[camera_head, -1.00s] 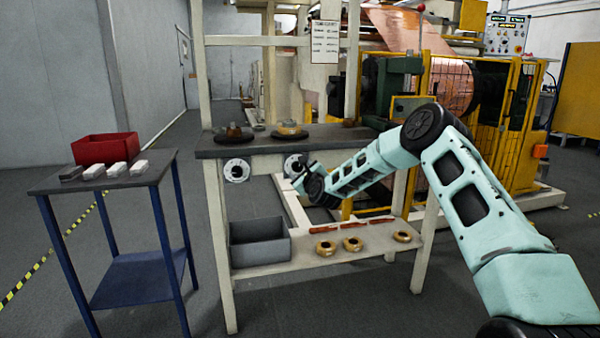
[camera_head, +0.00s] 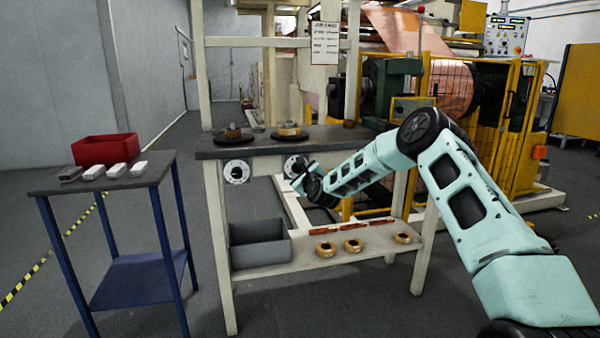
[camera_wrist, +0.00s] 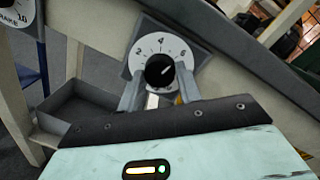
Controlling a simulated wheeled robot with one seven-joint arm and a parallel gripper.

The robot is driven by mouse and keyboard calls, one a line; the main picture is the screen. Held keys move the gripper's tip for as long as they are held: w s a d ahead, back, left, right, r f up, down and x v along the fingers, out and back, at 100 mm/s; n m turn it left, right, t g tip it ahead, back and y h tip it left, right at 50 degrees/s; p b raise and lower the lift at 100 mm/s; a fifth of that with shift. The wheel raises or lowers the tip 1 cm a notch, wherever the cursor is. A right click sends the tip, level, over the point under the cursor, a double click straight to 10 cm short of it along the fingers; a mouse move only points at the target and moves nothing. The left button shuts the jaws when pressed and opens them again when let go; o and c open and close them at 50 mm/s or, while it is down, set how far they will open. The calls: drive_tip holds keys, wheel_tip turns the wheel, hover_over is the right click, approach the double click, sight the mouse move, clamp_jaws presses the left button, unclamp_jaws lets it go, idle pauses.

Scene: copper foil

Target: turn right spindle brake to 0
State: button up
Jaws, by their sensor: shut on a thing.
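The right spindle brake dial (camera_head: 296,162) is a white disc on the front edge of the workbench, partly hidden by my gripper in the head view. In the wrist view the dial (camera_wrist: 160,48) shows the numbers 2, 4 and 6. Its black knob (camera_wrist: 159,71) has a small light mark that seems to point up and right, near the 6. My gripper (camera_wrist: 160,88) has a finger on each side of the knob and is shut on it. In the head view my gripper (camera_head: 299,178) is at the dial.
The left dial (camera_head: 237,172) is on the same bench edge. The workbench (camera_head: 220,150) carries two round dark bases with parts. Its lower shelf (camera_head: 300,260) holds a grey bin (camera_head: 260,245) and several copper rings. A side table (camera_head: 110,182) with a red bin (camera_head: 104,149) stands left.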

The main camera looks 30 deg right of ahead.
drive_tip(key=n, duration=0.4)
drive_tip(key=shift+a+r, duration=0.1)
drive_tip(key=n, duration=0.3)
drive_tip(key=shift+n+g, duration=0.3)
drive_tip(key=shift+n, duration=0.1)
drive_tip(key=n, duration=0.4)
drive_tip(key=shift+a+g+h, duration=0.1)
drive_tip(key=shift+g+h, duration=0.2)
drive_tip(key=shift+h, duration=0.1)
drive_tip(key=n, duration=0.3)
drive_tip(key=shift+n+b, duration=0.3)
drive_tip(key=shift+b, duration=0.05)
drive_tip(key=n, duration=0.3)
drive_tip(key=shift+h, duration=0.4)
drive_tip(key=n, duration=0.3)
drive_tip(key=shift+a+n, duration=0.1)
drive_tip(key=shift+n, duration=0.2)
drive_tip(key=n, duration=0.4)
drive_tip(key=n+h, duration=0.1)
drive_tip(key=n, duration=0.1)
drive_tip(key=shift+f+b, duration=0.25)
drive_tip(key=shift+b, duration=0.1)
